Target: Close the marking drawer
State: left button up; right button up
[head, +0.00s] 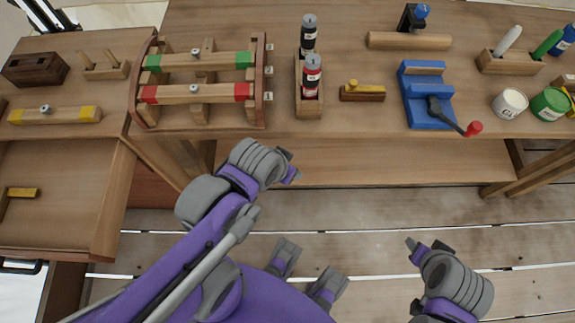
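The marking drawer (75,205) is at the left, pulled out below the left bench top. It looks like an open wooden tray, with a yellow-and-dark tool (22,192) lying in it. A black bar handle (22,267) shows at its front, near the picture's left edge. My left gripper (290,165) is to the right of the drawer, in front of the main bench, apart from it. Its fingers look spread and empty. My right gripper (427,245) is over the floor at the lower right, open and empty, far from the drawer.
The main bench (400,20) holds a rack (200,90) with green and red bars, bottles (311,75), a blue vise (427,95) and paint tins (509,103). A wooden block (35,68) and a yellow-ended bar (55,115) lie above the drawer. The plank floor (380,210) is clear.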

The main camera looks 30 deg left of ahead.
aim_at(77, 214)
jog(key=k+l+u, duration=0.15)
jog(key=u, duration=0.2)
jog(key=k+l+u, duration=0.2)
jog(key=u, duration=3.1)
jog(key=i+l, duration=0.6)
jog(key=i, duration=0.15)
